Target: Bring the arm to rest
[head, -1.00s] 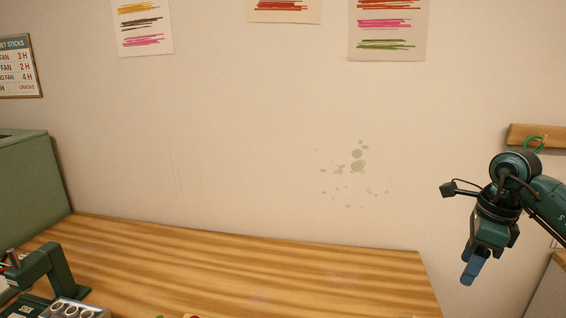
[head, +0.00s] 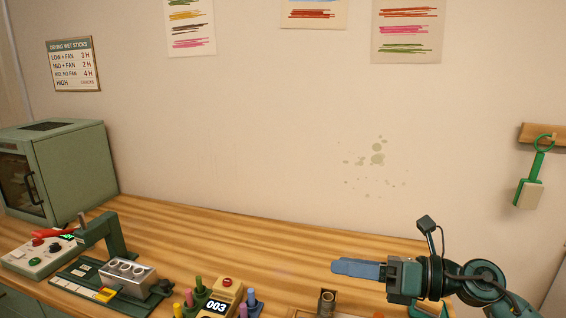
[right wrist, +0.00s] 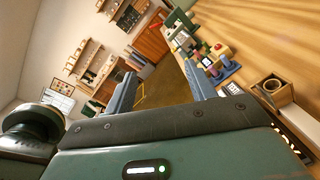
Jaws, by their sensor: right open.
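My right gripper (head: 352,268) is in the lower right of the head view, over the right part of the wooden table (head: 250,243). Its blue fingers point left, level, above the tabletop. In the right wrist view the two fingers (right wrist: 158,95) stand wide apart with nothing between them, so it is open and empty. My left gripper is in neither view.
A green drying oven (head: 75,165) stands at the table's left end. A press with a metal mould block (head: 128,277), a control box (head: 38,255), colored sticks and a yellow counter (head: 222,295) line the front edge. The table's back is clear.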

